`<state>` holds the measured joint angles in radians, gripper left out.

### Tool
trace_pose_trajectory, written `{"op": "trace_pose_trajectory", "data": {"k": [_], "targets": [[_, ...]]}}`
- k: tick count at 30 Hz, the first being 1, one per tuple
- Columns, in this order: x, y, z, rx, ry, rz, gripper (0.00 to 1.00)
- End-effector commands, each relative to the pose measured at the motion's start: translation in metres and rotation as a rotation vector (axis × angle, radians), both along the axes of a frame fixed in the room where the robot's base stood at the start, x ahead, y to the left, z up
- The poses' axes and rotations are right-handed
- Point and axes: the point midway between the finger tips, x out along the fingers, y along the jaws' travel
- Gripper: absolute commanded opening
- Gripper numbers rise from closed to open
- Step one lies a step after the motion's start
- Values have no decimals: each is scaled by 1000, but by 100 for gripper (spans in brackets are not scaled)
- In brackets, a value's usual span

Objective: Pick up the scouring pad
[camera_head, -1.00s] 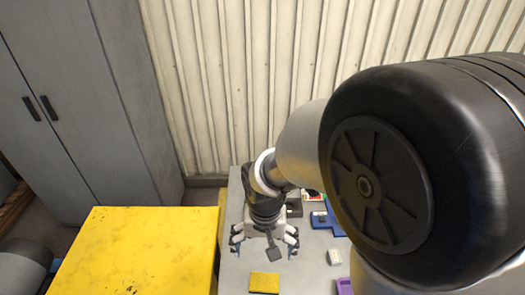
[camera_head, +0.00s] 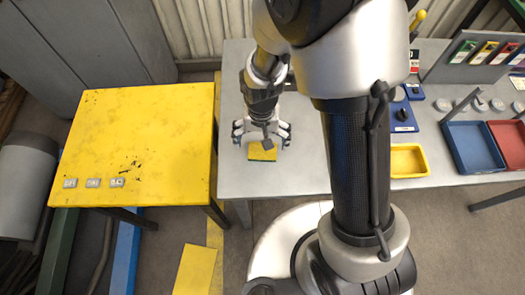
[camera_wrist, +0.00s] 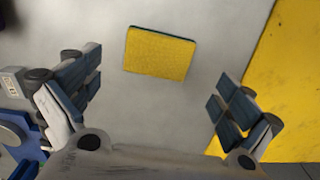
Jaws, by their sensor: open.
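The scouring pad (camera_head: 262,152) is a flat yellow rectangle with a thin dark green edge. It lies on the grey bench top (camera_head: 290,182) near its front left part. In the wrist view the pad (camera_wrist: 160,53) lies flat on the grey surface, a little beyond my fingertips and between their lines. My gripper (camera_head: 262,138) is above the bench, just behind the pad in the head view. Its two fingers are spread wide with nothing between them, and the gripper (camera_wrist: 160,95) shows open in the wrist view too.
A yellow table (camera_head: 150,125) stands left of the bench, with small labelled blocks (camera_head: 93,183) on it. Right of my arm are a yellow tray (camera_head: 407,160), a blue bin (camera_head: 472,147) and a red bin (camera_head: 510,140). The bench around the pad is clear.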

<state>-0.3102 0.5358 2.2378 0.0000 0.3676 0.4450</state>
Motion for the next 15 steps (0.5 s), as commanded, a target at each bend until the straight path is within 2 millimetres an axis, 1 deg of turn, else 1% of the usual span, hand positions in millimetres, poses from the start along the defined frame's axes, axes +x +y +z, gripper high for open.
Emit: {"op": "trace_pose_trajectory", "data": {"k": [4, 9, 12, 15], "targets": [[1, -2, -17, -1, 2, -1, 98], [2, -3, -44, -1, 3, 1, 98], [2, -3, -51, -1, 1, 1, 98], [3, -3, -50, 0, 0, 0, 98]]}}
